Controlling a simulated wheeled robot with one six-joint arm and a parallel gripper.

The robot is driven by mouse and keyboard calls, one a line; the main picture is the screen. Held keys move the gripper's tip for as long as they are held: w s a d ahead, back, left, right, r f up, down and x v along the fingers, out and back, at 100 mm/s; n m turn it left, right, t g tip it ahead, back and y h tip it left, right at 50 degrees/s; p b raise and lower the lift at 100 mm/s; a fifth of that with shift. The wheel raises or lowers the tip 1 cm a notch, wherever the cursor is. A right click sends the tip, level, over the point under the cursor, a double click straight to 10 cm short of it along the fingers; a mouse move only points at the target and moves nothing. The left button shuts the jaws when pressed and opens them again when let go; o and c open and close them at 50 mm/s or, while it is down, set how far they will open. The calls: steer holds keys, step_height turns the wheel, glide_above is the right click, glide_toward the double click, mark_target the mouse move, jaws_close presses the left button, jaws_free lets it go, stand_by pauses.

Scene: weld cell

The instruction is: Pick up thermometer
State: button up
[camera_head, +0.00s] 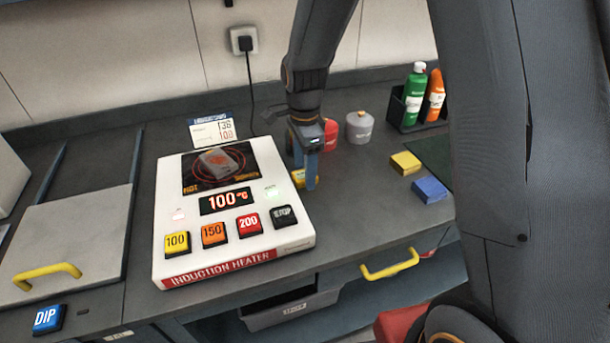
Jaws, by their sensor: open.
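A small yellow and dark object (298,179), which may be the thermometer, lies on the bench at the right edge of the white induction heater (290,236). My gripper (305,172) points down right at this object, with its blue fingers open. One finger stands in front of the object and hides part of it. I cannot tell whether the fingers touch it. No other thing in view looks clearly like a thermometer.
The heater carries a grey piece (220,160) on its dark plate and reads 100 °C. Red (329,134) and grey (359,126) canisters stand behind my gripper. Yellow (405,162) and blue (430,189) blocks lie to the right. The bench between heater and blocks is clear.

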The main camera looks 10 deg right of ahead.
steer(key=shift+d+f, duration=0.1)
steer(key=shift+f, duration=0.2)
steer(key=shift+c, duration=0.2)
steer(key=c, duration=1.1)
steer(key=shift+c, duration=0.2)
